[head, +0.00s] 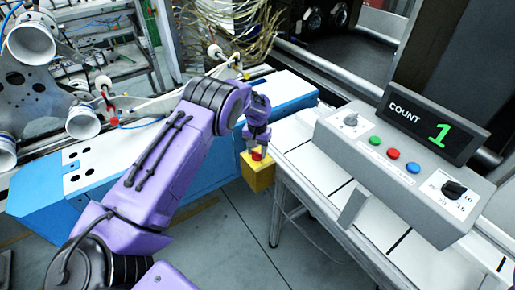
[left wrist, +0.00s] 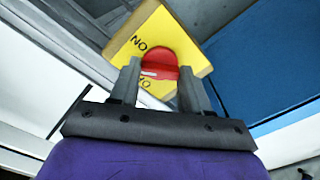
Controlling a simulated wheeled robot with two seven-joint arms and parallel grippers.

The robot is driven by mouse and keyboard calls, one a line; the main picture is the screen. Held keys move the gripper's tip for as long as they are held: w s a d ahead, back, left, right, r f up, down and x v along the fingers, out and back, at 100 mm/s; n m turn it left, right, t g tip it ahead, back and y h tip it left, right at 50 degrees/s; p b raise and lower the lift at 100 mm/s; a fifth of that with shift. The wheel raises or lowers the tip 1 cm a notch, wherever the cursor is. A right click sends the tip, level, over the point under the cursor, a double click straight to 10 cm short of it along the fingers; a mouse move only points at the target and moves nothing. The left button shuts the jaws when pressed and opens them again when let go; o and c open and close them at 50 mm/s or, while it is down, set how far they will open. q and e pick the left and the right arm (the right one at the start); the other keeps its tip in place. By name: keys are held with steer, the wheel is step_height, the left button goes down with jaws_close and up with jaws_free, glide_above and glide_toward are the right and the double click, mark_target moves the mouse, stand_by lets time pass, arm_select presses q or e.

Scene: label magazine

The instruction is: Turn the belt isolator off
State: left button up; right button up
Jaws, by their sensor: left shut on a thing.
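The belt isolator is a yellow box (head: 258,174) with a red knob (head: 257,154) on top, beside the white conveyor table's corner in the head view. In the left wrist view the yellow face (left wrist: 150,35) carries black lettering, partly hidden, and the red knob (left wrist: 158,63) sits between my fingers. My left gripper (head: 257,142) comes down from above onto the knob and is shut on it. Its two grey fingers (left wrist: 157,85) lie on either side of the knob in the left wrist view. My right gripper is not in view.
A grey control box (head: 400,160) with a black knob, coloured buttons and a count display (head: 432,120) reading 1 stands on the white table (head: 310,165) at right. A blue-sided bench (head: 285,95) lies behind my left arm. Grey floor is open below the isolator.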

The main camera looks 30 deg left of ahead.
mark_target(257, 152)
arm_select(q)
steer(key=n, duration=0.5)
steer(key=shift+n+p, duration=0.3)
steer(key=shift+p, duration=0.1)
steer(key=n, duration=0.5)
steer(key=shift+n, duration=0.3)
steer(key=o, duration=1.1)
steer(key=shift+c, duration=0.2)
steer(key=shift+r, duration=0.1)
step_height(257, 152, up, 10)
steer(key=b, duration=0.1)
steer(key=shift+r+b, duration=0.25)
steer(key=shift+b, duration=0.15)
